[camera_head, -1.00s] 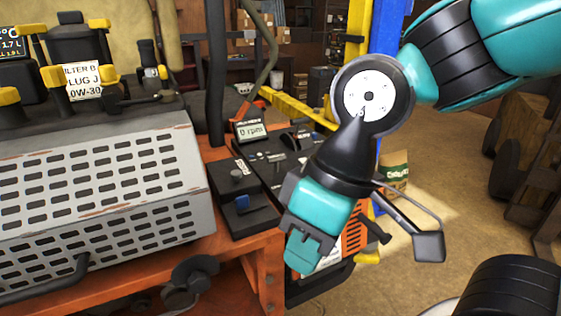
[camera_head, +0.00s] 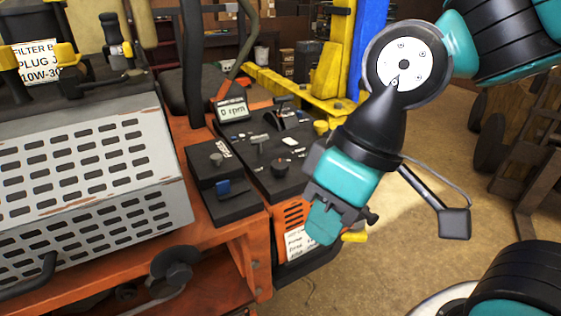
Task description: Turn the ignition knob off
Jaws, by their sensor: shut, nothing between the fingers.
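The mower's black control console (camera_head: 262,183) carries a round dark knob (camera_head: 279,168) on its right part. A smaller grey knob (camera_head: 216,158) sits on the separate black box to the left, behind a blue switch (camera_head: 223,187). I cannot tell from markings which knob is the ignition. A small display (camera_head: 233,110) on the console reads 0 rpm. My gripper (camera_head: 322,225) is teal, points down and is shut with nothing in it. In the picture it is just right of the console's front end, apart from both knobs.
A perforated grey metal box (camera_head: 80,190) stands on the orange mower frame at left, with a bottle and yellow-capped items on a shelf behind. A yellow and blue lift (camera_head: 340,60) stands behind. Open floor (camera_head: 410,210) lies to the right.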

